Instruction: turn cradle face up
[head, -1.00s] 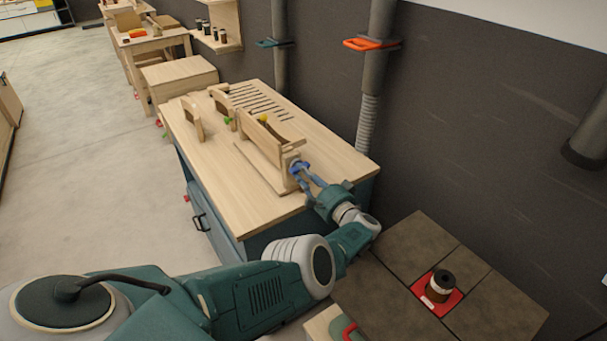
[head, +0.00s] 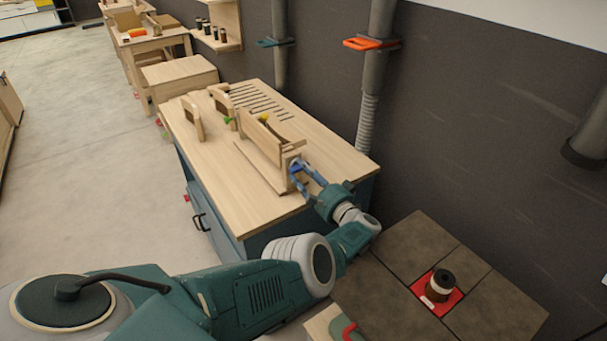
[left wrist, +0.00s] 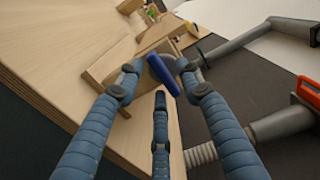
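The cradle is a long pale wooden trough-like piece (head: 262,138), held in a wooden stand on the workbench (head: 239,202). Which face of it is up I cannot tell. A blue handle (left wrist: 163,75) is at the stand's near end. My left gripper (head: 303,177) is at this end, its fingers spread apart. In the left wrist view, its fingers (left wrist: 158,82) stand on both sides of the blue handle with gaps, and a third finger is below. It holds nothing firmly that I can see. My right gripper is not in view.
A curved wooden piece (head: 193,118) stands on the bench's left side, and slots (head: 258,101) lie behind the cradle. A dark tiled table (head: 385,290) with a brown spool (head: 440,285) on a red pad is at the right. The bench's front left is bare.

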